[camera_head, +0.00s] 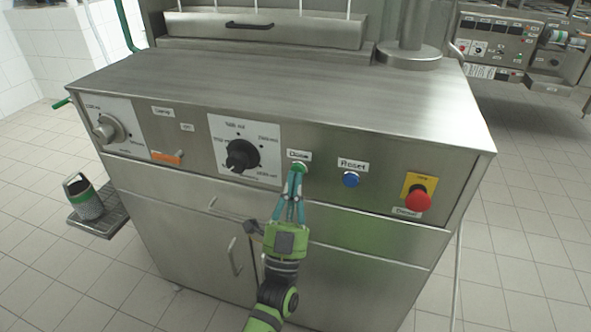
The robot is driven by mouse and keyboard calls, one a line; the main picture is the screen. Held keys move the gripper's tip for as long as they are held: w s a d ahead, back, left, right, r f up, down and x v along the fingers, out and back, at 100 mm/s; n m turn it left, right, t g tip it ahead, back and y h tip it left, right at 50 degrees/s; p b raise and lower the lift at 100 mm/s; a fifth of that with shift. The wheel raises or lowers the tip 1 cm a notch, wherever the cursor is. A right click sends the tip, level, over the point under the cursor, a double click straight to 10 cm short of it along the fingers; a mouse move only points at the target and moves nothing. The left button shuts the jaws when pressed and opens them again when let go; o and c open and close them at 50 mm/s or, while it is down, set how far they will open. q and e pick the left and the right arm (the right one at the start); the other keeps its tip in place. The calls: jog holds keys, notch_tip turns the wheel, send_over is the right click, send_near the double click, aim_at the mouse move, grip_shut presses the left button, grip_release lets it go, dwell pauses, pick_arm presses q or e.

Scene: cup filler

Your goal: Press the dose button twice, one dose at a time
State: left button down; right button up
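The green dose button (299,167) is on the front panel of the steel machine, just below its "Dose" label (298,155). My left gripper (296,174) reaches up from the bottom of the view with its teal fingers together and empty. Its fingertips are at the lower edge of the dose button and cover part of it. I cannot tell whether they touch or press it. A cup (83,197) with a dark top and a green band stands on the drip tray (112,222) at the machine's left. My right gripper is not in view.
Right of the dose button are a blue reset button (351,179) and a red emergency button (418,199). Left of it are a black dial (242,156), an orange switch (167,157) and a grey knob (108,129). The machine's top (270,90) is largely clear.

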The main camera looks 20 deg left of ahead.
pick_arm(q)
jog(key=shift+s, duration=0.4)
jog(key=s+p, duration=0.3)
jog(key=s, duration=0.3)
jog(key=shift+w+a+f, duration=0.1)
dwell(0.5)
